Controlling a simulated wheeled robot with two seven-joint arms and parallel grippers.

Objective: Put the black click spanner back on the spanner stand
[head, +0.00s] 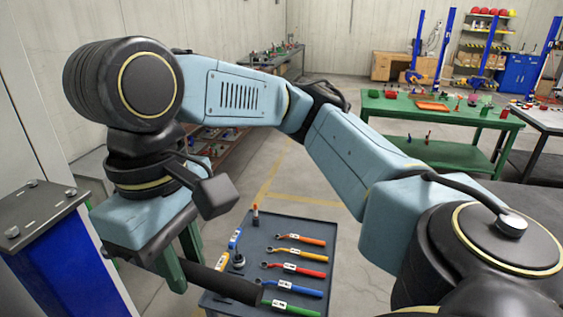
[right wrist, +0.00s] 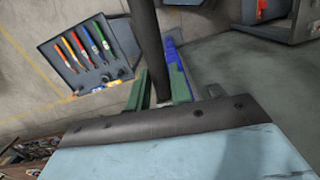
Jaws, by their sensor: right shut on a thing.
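My right gripper (head: 182,262) has green fingers and is shut on the black click spanner (head: 228,284), whose dark shaft sticks out toward the lower right in the head view. In the right wrist view the shaft (right wrist: 148,45) rises between the two green fingers (right wrist: 160,88); its far end is cut off by the frame. The spanner stand (head: 325,228) is a dark panel with several coloured spanners lying in a column. It also shows in the right wrist view (right wrist: 110,72), apart from the gripper. In the head view the spanner's end overlaps the stand's lower left; I cannot tell whether they touch. My left gripper is out of view.
A blue jack post (head: 75,265) with a grey top plate (head: 38,215) stands close left of the gripper. A green table (head: 440,118) stands farther back, with open floor between.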

